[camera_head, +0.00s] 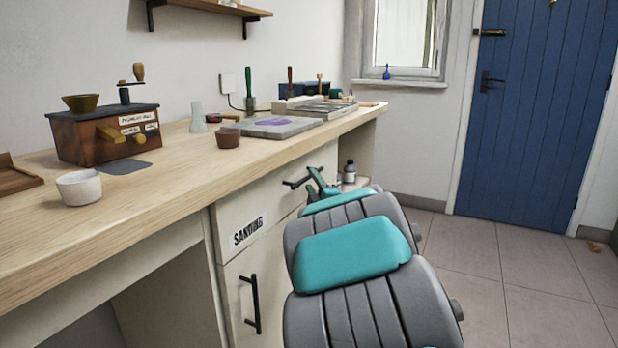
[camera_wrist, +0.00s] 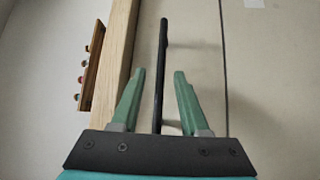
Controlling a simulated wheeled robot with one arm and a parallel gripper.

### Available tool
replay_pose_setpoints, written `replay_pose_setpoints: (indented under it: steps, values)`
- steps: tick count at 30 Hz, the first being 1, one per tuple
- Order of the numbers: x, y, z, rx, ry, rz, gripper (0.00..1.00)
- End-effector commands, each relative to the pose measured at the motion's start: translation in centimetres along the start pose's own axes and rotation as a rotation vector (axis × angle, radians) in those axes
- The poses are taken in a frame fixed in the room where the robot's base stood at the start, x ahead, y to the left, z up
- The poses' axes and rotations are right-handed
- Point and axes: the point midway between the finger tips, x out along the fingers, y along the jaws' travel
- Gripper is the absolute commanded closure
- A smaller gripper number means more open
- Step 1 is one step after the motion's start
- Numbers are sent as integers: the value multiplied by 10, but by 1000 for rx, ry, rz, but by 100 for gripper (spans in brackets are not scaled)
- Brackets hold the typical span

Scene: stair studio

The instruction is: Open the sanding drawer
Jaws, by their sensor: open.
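The sanding drawer (camera_head: 265,215) is a cream front under the wooden worktop, with a white "SANDING" label at its left; it looks shut. Its black bar handle (camera_head: 292,184) shows beside my gripper (camera_head: 320,186) in the head view, and my arm hides part of the drawer. In the wrist view the handle (camera_wrist: 162,70) runs lengthwise between the two green fingers of my gripper (camera_wrist: 158,85). The fingers are open and not closed on the bar. I cannot tell whether they touch it. The drawer front (camera_wrist: 195,45) shows behind the bar.
A cupboard door with a vertical black handle (camera_head: 253,305) is below the drawer. The worktop (camera_head: 170,200) overhangs above and holds a white cup (camera_head: 79,187), a wooden grinder-like box (camera_head: 100,133) and tools. Tiled floor (camera_head: 480,265) is clear to the right, towards a blue door (camera_head: 535,110).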

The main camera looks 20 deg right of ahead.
Motion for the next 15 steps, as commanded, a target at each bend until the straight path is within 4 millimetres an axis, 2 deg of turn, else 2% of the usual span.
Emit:
replay_pose_setpoints:
  steps: [6, 15]
  values:
    - [28, 0, 0, 2, 2, 1, 55]
    - [35, -1, 1, 1, -1, -1, 55]
